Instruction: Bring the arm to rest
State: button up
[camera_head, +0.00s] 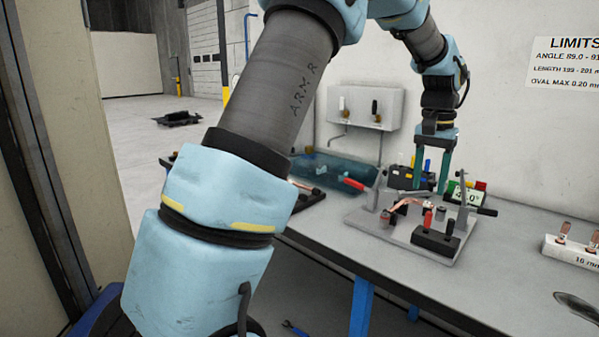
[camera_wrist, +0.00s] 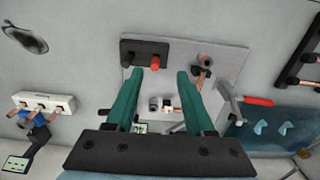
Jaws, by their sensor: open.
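My arm rises from the lower left and bends over the bench in the head view. My gripper (camera_head: 432,170) points down with two green fingers, held above the back of a grey fixture plate (camera_head: 370,219). The fingers are apart with nothing between them. In the wrist view my gripper (camera_wrist: 160,85) is also open and empty, with the fixture plate (camera_wrist: 228,55) beyond its fingertips. A copper tube (camera_head: 405,204) lies on the fixture, in front of the gripper. I cannot tell whether the fingers touch anything below.
The grey bench (camera_head: 520,275) carries a black block with red and black handles (camera_head: 436,239). A white rack (camera_head: 572,250) stands at right, a blue translucent tray (camera_head: 345,170) at left. The front right bench is mostly clear.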

jog(key=s+a+f+n+t, duration=0.1)
jog(key=s+a+f+n, duration=0.2)
jog(key=a, duration=1.1)
jog(key=a+f+n, duration=0.2)
jog(key=a+f, duration=0.2)
jog(key=a, duration=1)
jog(key=s+a+f+n, duration=0.2)
jog(key=s+a+f, duration=0.1)
jog(key=s+a, duration=0.4)
jog(key=shift+a+t, duration=0.3)
jog(key=shift+a, duration=0.05)
